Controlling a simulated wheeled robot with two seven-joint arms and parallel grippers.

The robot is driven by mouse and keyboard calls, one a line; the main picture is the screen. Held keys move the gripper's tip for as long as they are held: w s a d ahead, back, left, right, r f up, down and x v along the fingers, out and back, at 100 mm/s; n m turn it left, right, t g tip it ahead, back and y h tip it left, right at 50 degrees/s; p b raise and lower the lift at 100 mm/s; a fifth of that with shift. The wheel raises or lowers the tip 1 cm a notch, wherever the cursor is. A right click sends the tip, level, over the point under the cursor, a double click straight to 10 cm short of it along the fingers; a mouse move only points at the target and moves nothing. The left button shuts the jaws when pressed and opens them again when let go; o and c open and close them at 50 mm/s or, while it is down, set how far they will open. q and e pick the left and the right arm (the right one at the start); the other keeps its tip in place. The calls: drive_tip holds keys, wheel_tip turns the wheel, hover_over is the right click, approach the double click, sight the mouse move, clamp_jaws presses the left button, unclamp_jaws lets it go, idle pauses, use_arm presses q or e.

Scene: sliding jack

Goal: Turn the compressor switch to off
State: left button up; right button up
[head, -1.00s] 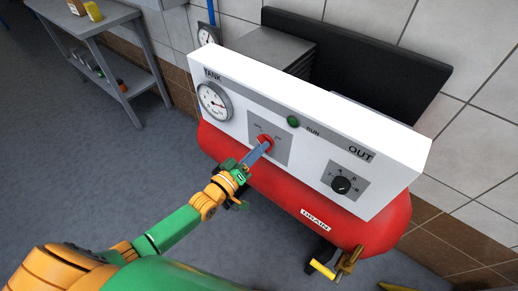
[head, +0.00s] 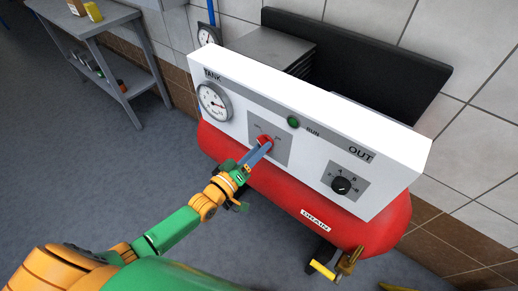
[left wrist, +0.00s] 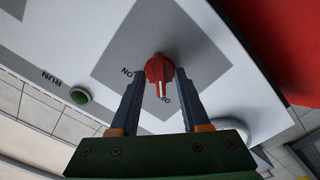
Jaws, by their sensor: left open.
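The compressor switch is a red knob (head: 265,142) on a grey plate on the white front panel. It also shows in the left wrist view (left wrist: 158,70), with a white pointer line aimed down the picture, toward the partly covered OFF label (left wrist: 166,100). The ON label (left wrist: 128,72) is to its left there. My left gripper (head: 257,154) is at the knob. In the left wrist view its open fingers (left wrist: 159,88) stand on either side of the knob; the right finger is very close, and I cannot tell if it touches. My right gripper is not in view.
A green RUN lamp (head: 293,121), a TANK gauge (head: 214,102) and a black OUT knob (head: 341,185) sit on the same panel. The red tank (head: 285,190) bulges out below it. A grey bench (head: 105,25) stands at the back left. The floor at left is clear.

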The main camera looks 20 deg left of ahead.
use_arm(q)
drive_tip(key=v, duration=0.7)
